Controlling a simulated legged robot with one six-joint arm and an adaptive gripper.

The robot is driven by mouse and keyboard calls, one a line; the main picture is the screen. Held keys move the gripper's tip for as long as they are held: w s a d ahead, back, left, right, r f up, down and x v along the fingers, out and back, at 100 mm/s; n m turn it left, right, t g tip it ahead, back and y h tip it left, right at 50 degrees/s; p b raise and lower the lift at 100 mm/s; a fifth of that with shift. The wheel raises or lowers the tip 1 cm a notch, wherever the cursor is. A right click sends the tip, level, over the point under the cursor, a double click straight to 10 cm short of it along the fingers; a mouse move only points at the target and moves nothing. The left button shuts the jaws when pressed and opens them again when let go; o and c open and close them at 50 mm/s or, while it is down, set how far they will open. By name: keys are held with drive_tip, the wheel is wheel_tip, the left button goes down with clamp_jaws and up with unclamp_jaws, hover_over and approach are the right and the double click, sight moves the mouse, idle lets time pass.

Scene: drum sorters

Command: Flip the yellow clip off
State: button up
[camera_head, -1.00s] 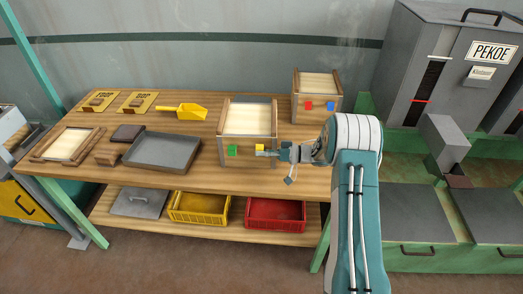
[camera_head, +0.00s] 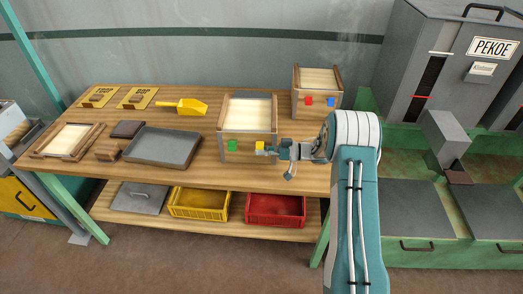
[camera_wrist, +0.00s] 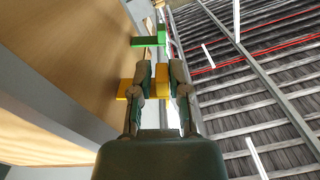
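The yellow clip (camera_head: 260,147) sits at the front right corner of a wooden box (camera_head: 246,113) with a pale top, on the workbench. The green clip (camera_head: 232,146) is on the same box's front, to its left. My gripper (camera_head: 270,150) reaches the yellow clip from the right. In the wrist view, its two fingers (camera_wrist: 162,80) lie either side of a yellow part of the clip (camera_wrist: 162,73), which fills the gap between them. Another yellow part of the clip (camera_wrist: 125,88) shows left of the left finger. The green clip (camera_wrist: 148,41) is beyond the fingertips.
A second box (camera_head: 317,88) with red and blue clips stands behind, to the right. A grey tray (camera_head: 163,147) lies left of the near box, with a yellow scoop (camera_head: 184,106) behind it. Yellow (camera_head: 200,205) and red (camera_head: 276,210) crates are on the lower shelf.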

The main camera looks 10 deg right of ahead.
drive_tip(key=shift+o, duration=0.9)
drive_tip(key=shift+d, duration=0.1)
drive_tip(key=v, duration=1.2)
drive_tip(key=shift+w, duration=0.1)
